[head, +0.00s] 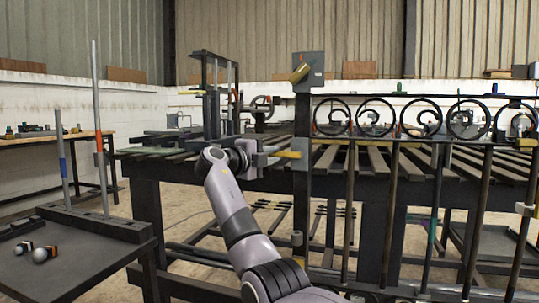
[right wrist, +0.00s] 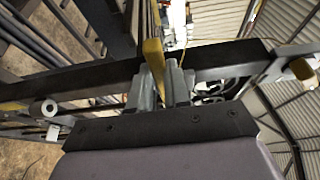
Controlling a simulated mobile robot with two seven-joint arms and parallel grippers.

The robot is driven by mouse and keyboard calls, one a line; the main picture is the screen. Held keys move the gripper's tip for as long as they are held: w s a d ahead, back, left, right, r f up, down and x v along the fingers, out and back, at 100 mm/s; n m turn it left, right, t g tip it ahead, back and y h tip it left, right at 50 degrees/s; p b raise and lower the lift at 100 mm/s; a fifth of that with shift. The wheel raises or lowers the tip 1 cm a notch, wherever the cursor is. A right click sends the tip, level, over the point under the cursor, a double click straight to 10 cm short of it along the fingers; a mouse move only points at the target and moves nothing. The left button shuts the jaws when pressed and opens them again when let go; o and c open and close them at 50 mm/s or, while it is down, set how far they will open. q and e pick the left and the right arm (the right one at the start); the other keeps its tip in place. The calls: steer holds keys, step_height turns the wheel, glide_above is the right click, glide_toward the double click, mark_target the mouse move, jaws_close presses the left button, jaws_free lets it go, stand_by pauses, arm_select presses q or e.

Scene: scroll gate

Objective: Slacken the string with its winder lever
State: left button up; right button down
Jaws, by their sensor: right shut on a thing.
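My right gripper (head: 268,157) reaches forward to the dark post at the left end of the gate and is shut on a yellow lever (head: 287,154). The lever sticks out to the right past the fingers, roughly level. In the right wrist view the yellow lever (right wrist: 153,60) stands between the two grey fingers of the gripper (right wrist: 166,88). My left gripper is not in view.
A grey plate (head: 308,68) with a second yellow handle (head: 299,74) tops the post. The scroll gate (head: 395,190), with black rings and upright bars, fills the right. A dark side table (head: 75,268) with two small balls stands at the lower left.

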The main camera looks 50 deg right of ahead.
steer(key=shift+d+r, duration=0.15)
steer(key=shift+r, duration=0.2)
steer(key=c, duration=1.1)
jaws_free()
arm_select(q)
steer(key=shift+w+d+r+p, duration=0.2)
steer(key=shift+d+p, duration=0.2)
steer(key=shift+p, duration=0.15)
arm_select(e)
steer(key=a, duration=0.7)
steer(key=shift+f, duration=0.2)
